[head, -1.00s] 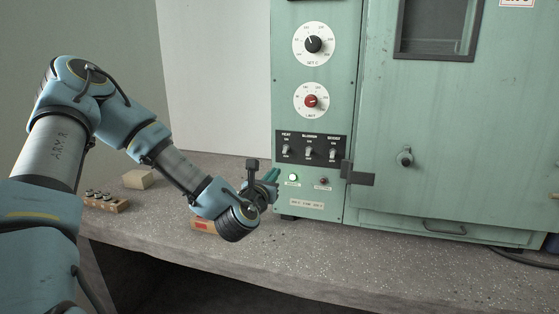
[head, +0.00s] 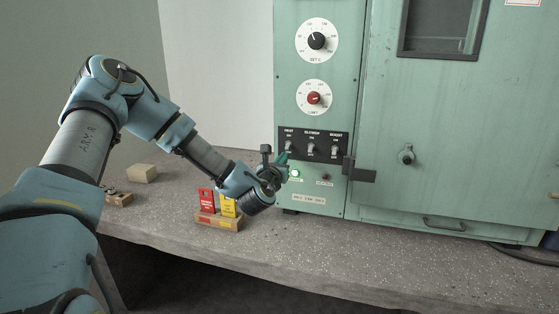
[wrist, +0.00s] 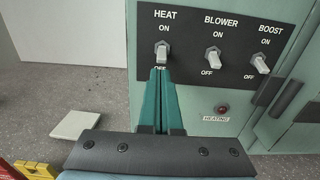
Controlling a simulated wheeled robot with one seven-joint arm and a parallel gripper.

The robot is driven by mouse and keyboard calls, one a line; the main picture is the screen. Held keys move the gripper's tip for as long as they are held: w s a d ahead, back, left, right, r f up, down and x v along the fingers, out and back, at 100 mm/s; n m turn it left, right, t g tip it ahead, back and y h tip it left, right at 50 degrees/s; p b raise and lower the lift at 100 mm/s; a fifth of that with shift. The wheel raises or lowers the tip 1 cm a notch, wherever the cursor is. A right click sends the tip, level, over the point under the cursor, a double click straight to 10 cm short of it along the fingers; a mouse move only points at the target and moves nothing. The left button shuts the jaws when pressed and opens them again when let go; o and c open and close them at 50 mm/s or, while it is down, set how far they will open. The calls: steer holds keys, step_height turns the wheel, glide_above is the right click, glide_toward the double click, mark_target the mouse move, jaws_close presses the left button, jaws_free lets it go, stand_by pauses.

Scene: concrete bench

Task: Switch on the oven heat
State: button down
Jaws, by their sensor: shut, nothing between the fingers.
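The green oven's black switch panel (wrist: 235,45) carries HEAT, BLOWER and BOOST toggles, with ON above and OFF below. The white heat switch lever (wrist: 162,53) tilts down toward OFF; in the head view it is small (head: 289,147). My gripper (wrist: 160,74) is shut and empty, its teal fingertips just below the heat lever and partly covering the OFF label. I cannot tell whether they touch the lever. In the head view my gripper (head: 285,158) is at the panel's lower left. The HEATING lamp (wrist: 222,109) looks dark red and unlit.
The blower lever (wrist: 213,60) and boost lever (wrist: 260,65) are to the right, both down. A green lamp (head: 295,173) is lit. A door latch (head: 358,171) juts out right of the panel. Red and yellow tags (head: 207,202) stand in a wooden holder below my wrist.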

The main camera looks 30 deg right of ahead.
steer(key=shift+x, duration=1.05)
steer(key=shift+r+g+p, duration=0.2)
steer(key=shift+g+p, duration=0.1)
steer(key=shift+p, duration=0.4)
